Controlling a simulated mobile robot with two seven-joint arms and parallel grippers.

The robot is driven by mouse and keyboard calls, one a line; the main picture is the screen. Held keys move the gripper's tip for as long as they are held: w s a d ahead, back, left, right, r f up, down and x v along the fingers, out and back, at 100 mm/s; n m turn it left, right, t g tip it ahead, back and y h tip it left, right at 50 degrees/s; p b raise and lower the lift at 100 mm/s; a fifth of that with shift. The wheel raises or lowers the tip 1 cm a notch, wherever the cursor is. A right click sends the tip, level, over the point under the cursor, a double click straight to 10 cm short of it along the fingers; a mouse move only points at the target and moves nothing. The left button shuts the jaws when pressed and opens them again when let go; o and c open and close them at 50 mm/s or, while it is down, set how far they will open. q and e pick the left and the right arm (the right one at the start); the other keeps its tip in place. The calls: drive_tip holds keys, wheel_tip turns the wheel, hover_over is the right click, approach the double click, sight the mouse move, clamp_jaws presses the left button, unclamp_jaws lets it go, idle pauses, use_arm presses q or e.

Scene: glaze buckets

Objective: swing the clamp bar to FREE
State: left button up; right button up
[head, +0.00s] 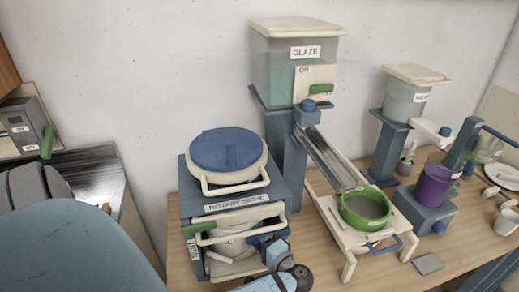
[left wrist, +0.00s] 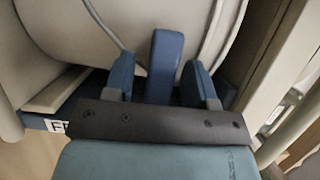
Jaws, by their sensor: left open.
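The rotary sieve (head: 236,206) stands on the table, with a blue lid on top and a pale bucket (head: 232,247) in its lower bay. In the left wrist view a blue upright bar (left wrist: 165,65), which looks like the clamp bar, stands in front of the pale bucket. My left gripper (left wrist: 161,82) is open, with one finger on each side of this bar; I cannot tell whether either finger touches it. In the head view my arm's dark and blue joints show at the sieve's lower right front, where the clamp area is crowded and partly hidden. My right gripper is not in view.
A glaze tank (head: 298,62) on a stand feeds a sloping chute towards a green bowl (head: 366,209) right of the sieve. A purple bucket (head: 433,186) is further right. A small grey tile (head: 428,264) lies near the front. Pale frame parts closely flank the left gripper.

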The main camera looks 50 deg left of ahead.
use_arm(q)
clamp_jaws()
drive_tip(key=shift+f+n+h+b, duration=0.3)
drive_tip(key=shift+f+n+b, duration=0.45)
drive_tip(key=shift+b, duration=0.25)
drive_tip(key=f+n+b, duration=0.1)
drive_tip(key=f+n+h+b, duration=0.1)
drive_tip(key=b, duration=0.1)
drive_tip(key=w+f+n+b, duration=0.1)
drive_tip(key=b, duration=0.1)
drive_tip(key=shift+d+n+t+h, duration=0.25)
drive_tip(key=shift+n+t+h, duration=0.05)
drive_tip(key=shift+n+h, duration=0.1)
drive_tip(key=shift+w+f+n+b, duration=0.1)
drive_tip(key=shift+w+n+b, duration=0.1)
drive_tip(key=shift+n+b, duration=0.2)
unclamp_jaws()
